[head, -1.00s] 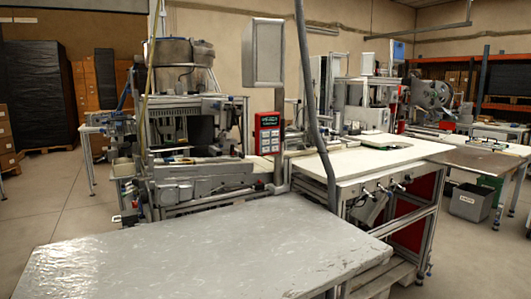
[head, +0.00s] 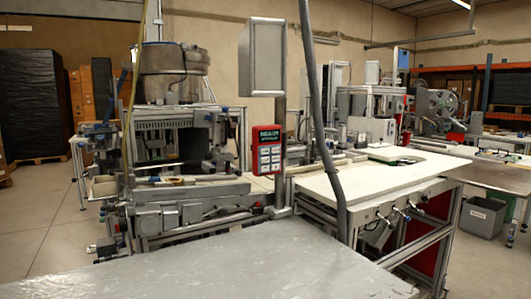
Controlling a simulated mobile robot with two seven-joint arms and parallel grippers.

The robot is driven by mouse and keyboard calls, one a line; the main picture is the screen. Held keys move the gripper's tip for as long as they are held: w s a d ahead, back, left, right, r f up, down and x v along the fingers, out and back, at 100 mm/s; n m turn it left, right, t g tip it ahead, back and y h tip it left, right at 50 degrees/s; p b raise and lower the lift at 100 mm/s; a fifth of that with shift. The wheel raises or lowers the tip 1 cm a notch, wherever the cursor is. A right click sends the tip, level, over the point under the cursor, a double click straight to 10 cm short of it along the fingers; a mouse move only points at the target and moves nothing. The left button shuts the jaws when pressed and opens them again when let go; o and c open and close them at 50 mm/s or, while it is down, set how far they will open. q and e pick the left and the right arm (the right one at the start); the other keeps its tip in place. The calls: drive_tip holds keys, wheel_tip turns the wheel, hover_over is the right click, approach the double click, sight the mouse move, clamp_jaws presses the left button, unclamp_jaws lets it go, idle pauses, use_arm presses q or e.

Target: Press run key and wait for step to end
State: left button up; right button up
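A red control panel (head: 267,149) is mounted on a grey post beside the machine, near the middle of the head view. It has a dark display with green text at the top that appears to read "READY", and several pale keys (head: 270,160) below. The key labels are too small to read, so I cannot tell which is the run key. Neither of my grippers shows in the head view.
A grey metal-topped table (head: 230,268) fills the foreground in front of the panel. The machine (head: 190,190) stands left of the panel. A white workbench (head: 370,180) and a hanging grey hose (head: 320,120) are to the right. Open floor (head: 50,235) lies at left.

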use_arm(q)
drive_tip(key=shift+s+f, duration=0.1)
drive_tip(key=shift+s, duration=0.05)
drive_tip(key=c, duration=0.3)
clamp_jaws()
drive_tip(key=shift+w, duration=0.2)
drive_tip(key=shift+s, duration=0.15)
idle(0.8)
